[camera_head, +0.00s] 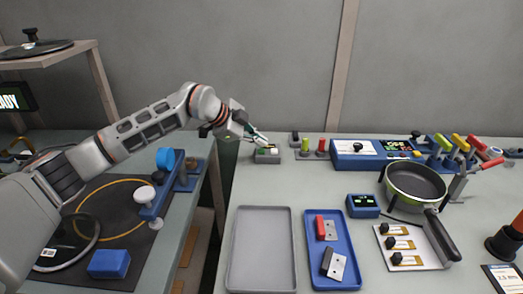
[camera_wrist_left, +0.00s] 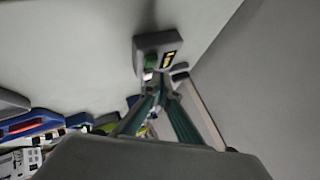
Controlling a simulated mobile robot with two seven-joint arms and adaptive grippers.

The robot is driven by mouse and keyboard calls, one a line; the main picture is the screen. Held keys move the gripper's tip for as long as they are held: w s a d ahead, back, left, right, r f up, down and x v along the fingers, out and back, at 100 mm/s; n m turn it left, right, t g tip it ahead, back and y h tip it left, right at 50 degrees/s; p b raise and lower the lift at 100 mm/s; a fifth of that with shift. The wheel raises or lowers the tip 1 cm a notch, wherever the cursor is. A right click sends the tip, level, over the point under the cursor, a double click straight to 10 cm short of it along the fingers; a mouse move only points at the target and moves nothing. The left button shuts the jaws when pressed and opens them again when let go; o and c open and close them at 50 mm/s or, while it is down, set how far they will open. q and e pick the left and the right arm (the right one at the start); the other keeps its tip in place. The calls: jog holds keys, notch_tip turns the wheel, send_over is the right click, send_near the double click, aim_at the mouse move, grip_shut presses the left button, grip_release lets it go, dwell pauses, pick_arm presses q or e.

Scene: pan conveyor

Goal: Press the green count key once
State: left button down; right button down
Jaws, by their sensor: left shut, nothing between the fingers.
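The grey count box (camera_head: 267,157) stands at the back left of the right-hand table, with a small green key (camera_head: 262,151) and a white key (camera_head: 274,151) on top. In the left wrist view the box (camera_wrist_left: 147,42) shows the green key (camera_wrist_left: 151,60) and a dark panel with yellow marks. My left gripper (camera_head: 264,141) reaches in from the left, shut and empty, with its tips just above the box. In the wrist view its fingertips (camera_wrist_left: 161,79) lie close to the green key; I cannot tell whether they touch it. My right gripper is not in view.
Green and red pegs (camera_head: 321,146) and a blue control panel (camera_head: 368,154) stand right of the box. A grey tray (camera_head: 233,250), a blue tray (camera_head: 312,270) and a pan (camera_head: 416,183) are further forward. A gap separates the two tables.

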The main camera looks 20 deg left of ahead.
pick_arm(q)
jog(key=shift+f+p, duration=0.3)
jog(key=shift+f, duration=0.1)
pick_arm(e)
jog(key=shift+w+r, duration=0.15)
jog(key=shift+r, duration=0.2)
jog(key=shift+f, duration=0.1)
pick_arm(q)
jog(key=shift+f, duration=0.55)
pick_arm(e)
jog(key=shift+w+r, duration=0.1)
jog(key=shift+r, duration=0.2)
pick_arm(q)
jog(key=shift+r, duration=0.1)
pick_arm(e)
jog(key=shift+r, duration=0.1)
pick_arm(q)
jog(key=shift+r+p, duration=0.65)
jog(key=shift+r, duration=0.25)
jog(key=shift+f, duration=0.1)
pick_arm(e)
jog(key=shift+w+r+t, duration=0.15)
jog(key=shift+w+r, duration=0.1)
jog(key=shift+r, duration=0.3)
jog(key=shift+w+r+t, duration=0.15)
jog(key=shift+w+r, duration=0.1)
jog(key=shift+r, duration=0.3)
